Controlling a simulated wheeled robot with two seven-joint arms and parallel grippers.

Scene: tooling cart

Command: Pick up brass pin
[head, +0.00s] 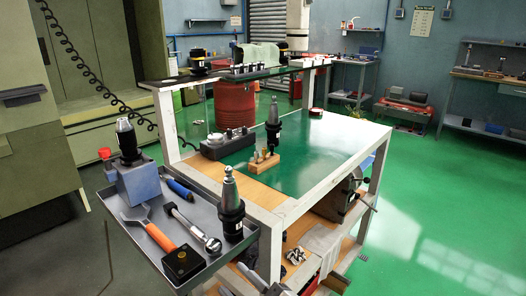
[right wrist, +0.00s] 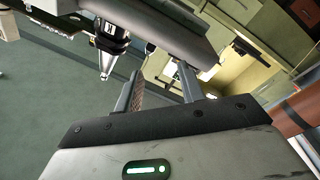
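Small brass-coloured pins (head: 264,154) stand upright in a wooden block (head: 263,164) on the green top of the cart (head: 320,150) in the head view. They are too small to tell apart well. My right gripper (right wrist: 160,78) shows in the right wrist view with its two fingers apart and nothing between them. I cannot make it out clearly in the head view. No brass pin is visible in the right wrist view. My left gripper is in neither view.
A black tool holder (head: 272,125) stands just behind the block. A grey tray (head: 152,262) at front left holds hand tools and another holder (head: 231,205). A dark fixture (head: 228,144) lies left of the block. The green top's right side is mostly clear.

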